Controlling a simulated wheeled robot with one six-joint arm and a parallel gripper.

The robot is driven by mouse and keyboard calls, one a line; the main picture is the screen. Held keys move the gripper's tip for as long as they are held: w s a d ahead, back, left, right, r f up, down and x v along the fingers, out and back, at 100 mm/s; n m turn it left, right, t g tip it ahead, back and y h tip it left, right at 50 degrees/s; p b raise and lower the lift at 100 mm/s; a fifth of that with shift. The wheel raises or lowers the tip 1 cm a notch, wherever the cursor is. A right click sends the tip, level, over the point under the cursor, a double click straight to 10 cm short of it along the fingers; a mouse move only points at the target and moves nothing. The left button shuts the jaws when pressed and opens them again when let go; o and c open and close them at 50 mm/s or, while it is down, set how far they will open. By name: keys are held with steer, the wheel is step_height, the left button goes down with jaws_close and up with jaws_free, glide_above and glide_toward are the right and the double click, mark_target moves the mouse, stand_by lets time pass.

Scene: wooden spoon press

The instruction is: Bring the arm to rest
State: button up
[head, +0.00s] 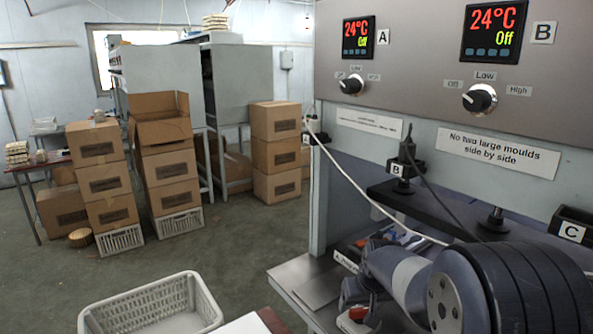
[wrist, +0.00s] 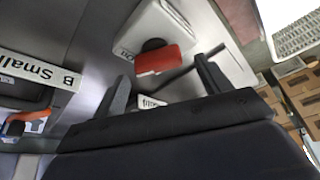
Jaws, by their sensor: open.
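My gripper (wrist: 163,82) shows in the wrist view with its two dark fingers spread apart and nothing held between them. An orange-red handle (wrist: 166,60) on a pale grey block (wrist: 160,25) shows just past the fingertips; I cannot tell how far off it is. In the head view my arm (head: 410,285) is folded low at the right, in front of the press bench (head: 318,285).
The press panel (head: 430,60) shows two displays reading 24°C and Off. A label "B Small" (wrist: 38,70) and another orange handle (wrist: 30,116) are at the left in the wrist view. A white crate (head: 150,302) stands front left. Stacked cartons (head: 103,172) stand behind open floor.

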steer(key=v, duration=1)
steer(key=x, duration=1.1)
steer(key=shift+f, duration=0.15)
steer(key=shift+r+n, duration=0.25)
steer(key=shift+n, duration=0.35)
steer(key=shift+n+g+y+b, duration=0.35)
steer(key=shift+n+y, duration=0.85)
steer(key=shift+n, duration=1.3)
steer(key=n+g+p, duration=0.1)
steer(key=n, duration=0.1)
steer(key=n+y+p, duration=0.1)
steer(key=n, duration=0.2)
steer(key=shift+r+n+g+p, duration=0.15)
steer(key=shift+n+g+p, duration=0.15)
steer(key=shift+g+p, duration=0.05)
steer(key=shift+d+r, duration=0.15)
steer(key=shift+r, duration=0.15)
steer(key=v, duration=0.9)
steer(key=shift+d+r, duration=0.2)
steer(key=shift+r, duration=0.1)
steer(key=shift+s, duration=0.1)
